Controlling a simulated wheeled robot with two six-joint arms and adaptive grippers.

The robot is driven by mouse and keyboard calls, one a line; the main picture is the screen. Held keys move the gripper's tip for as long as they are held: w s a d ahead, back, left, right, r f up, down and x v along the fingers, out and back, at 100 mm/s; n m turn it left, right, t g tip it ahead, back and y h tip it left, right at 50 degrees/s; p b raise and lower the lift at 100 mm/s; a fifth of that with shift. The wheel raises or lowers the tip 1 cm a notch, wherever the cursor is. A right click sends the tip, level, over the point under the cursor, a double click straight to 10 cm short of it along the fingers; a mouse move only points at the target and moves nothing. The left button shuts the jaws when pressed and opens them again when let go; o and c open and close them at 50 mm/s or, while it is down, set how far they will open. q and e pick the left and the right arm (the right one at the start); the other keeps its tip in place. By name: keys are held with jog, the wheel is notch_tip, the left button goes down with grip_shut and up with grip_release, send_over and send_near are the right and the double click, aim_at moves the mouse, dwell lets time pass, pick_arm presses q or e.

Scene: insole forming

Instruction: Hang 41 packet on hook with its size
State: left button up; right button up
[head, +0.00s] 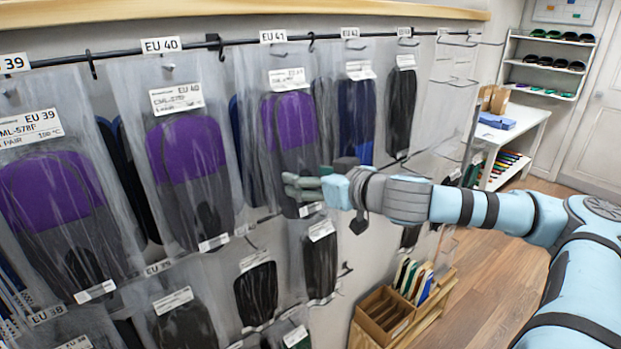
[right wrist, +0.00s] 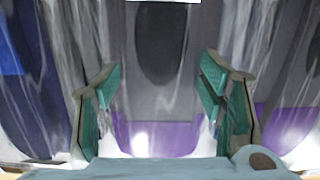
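The EU 41 packet (head: 290,125) is a clear bag with purple and dark grey insoles and a white label at its top. It hangs upright under the EU 41 rail tag (head: 273,36); whether its hole is fully on the hook is too small to tell. My right gripper (head: 300,187) is in front of the packet's lower part. In the right wrist view, its two green-padded fingers (right wrist: 160,100) stand wide apart, with clear film and purple and grey insole (right wrist: 160,135) visible between and beyond them. Contact cannot be told. My left gripper is out of view.
The EU 40 packet (head: 188,150) and EU 39 packet (head: 58,190) hang to the left. Blue (head: 357,110) and black (head: 401,105) packets hang to the right. More packets hang below. A wooden box (head: 385,316) stands at lower right; floor beyond it is clear.

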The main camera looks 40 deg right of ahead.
jog(key=o, duration=0.3)
